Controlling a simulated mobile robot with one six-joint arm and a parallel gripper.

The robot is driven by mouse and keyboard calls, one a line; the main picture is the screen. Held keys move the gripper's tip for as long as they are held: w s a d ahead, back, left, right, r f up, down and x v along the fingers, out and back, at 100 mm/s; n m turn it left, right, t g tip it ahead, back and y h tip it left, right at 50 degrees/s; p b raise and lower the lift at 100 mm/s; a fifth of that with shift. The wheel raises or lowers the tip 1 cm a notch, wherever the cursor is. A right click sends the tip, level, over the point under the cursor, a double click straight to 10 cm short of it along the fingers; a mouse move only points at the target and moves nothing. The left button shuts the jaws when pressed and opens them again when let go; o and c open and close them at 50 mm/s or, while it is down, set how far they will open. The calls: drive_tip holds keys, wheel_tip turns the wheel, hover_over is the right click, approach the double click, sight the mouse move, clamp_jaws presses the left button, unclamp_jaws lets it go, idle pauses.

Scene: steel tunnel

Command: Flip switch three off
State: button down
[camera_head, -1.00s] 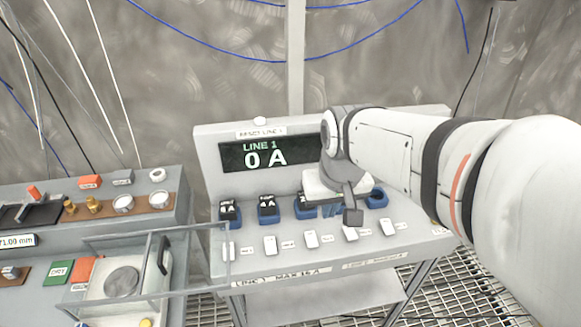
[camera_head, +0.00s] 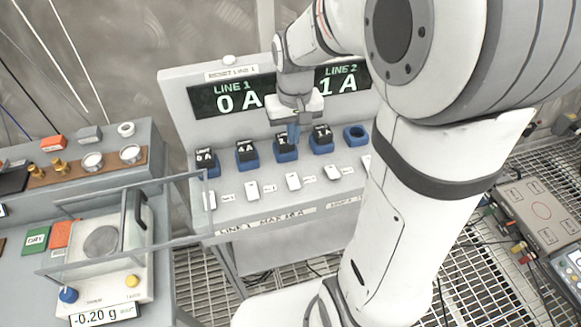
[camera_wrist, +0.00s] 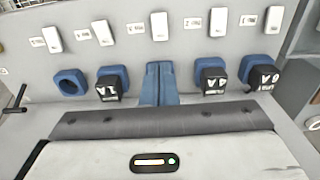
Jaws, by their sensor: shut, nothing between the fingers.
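Switch three is taken to be the middle of a row of white rocker switches (camera_head: 293,180) on the grey panel (camera_head: 262,215); it also shows at the top of the wrist view (camera_wrist: 159,25). Its small label and rocker position are too small to read. My gripper (camera_head: 294,138) is shut and empty, with blue fingers pointing down at the middle of the panel, behind the switch row. In the wrist view the fingers (camera_wrist: 158,84) line up with the middle switch and are apart from it in the picture. The third block is mostly hidden behind the fingers.
Black blocks sit in blue sockets (camera_head: 246,155) behind the switches; the rightmost socket (camera_head: 356,135) is empty. The display (camera_head: 240,97) reads LINE 1 0 A and LINE 2 1 A. A balance with a clear shield (camera_head: 110,240) stands at the left, reading -0.20 g.

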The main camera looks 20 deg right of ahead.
sight(292, 176)
drive_tip(key=f, duration=0.9)
drive_tip(key=f+p, duration=0.1)
drive_tip(key=f, duration=0.4)
drive_tip(key=shift+w, duration=0.3)
